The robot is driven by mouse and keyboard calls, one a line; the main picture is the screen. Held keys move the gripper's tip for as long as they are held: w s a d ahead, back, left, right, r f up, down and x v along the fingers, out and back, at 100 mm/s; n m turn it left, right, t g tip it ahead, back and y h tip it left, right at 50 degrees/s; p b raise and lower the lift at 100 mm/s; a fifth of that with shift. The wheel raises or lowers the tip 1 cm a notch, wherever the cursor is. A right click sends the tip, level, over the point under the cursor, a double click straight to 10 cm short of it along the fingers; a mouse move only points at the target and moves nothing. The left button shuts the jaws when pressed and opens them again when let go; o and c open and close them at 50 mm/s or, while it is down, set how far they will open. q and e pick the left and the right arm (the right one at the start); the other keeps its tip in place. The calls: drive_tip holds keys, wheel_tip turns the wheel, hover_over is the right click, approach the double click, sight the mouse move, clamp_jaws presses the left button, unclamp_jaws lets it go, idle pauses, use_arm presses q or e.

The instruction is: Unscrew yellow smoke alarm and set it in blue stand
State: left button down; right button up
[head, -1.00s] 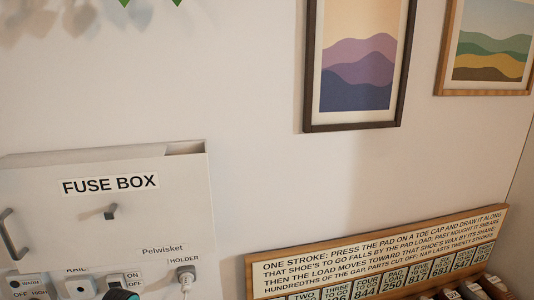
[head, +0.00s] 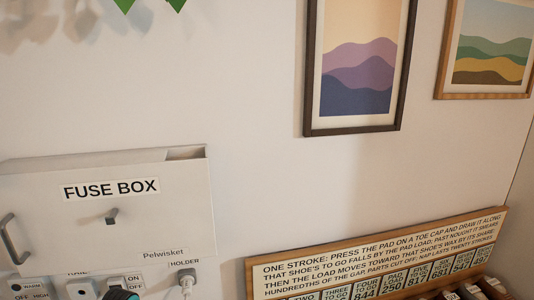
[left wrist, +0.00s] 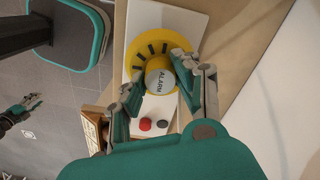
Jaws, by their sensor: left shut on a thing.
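The yellow smoke alarm (left wrist: 146,47) is in the left wrist view, a yellow disc with dark slots and a pale round middle lettered ALARM. It lies against a white panel (left wrist: 188,22). My left gripper (left wrist: 158,84) has its fingers on either side of the pale middle and is shut on the alarm. My right gripper (left wrist: 33,103) shows small at the left of this view, away from the alarm; its jaw gap is too small to judge. I see no blue stand in either view.
A red button (left wrist: 145,124) and a dark button (left wrist: 162,124) sit close to my left gripper. In the head view, a fuse box (head: 160,210), framed pictures (head: 358,85) and a lettered sign board (head: 380,255) are along the wall. Bare wall lies between them.

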use_arm(q)
drive_tip(key=shift+r, duration=0.15)
drive_tip(key=shift+r+p, duration=1.05)
drive_tip(key=shift+f+b, duration=1.25)
drive_tip(key=shift+f, duration=0.55)
drive_tip(key=shift+s, duration=0.1)
drive_tip(key=c, duration=0.9)
unclamp_jaws()
drive_tip(key=shift+f, duration=0.1)
drive_tip(key=shift+r+p, duration=1.55)
drive_tip(key=shift+r, duration=0.3)
drive_tip(key=shift+r+p, duration=0.4)
drive_tip(key=shift+r, duration=2.35)
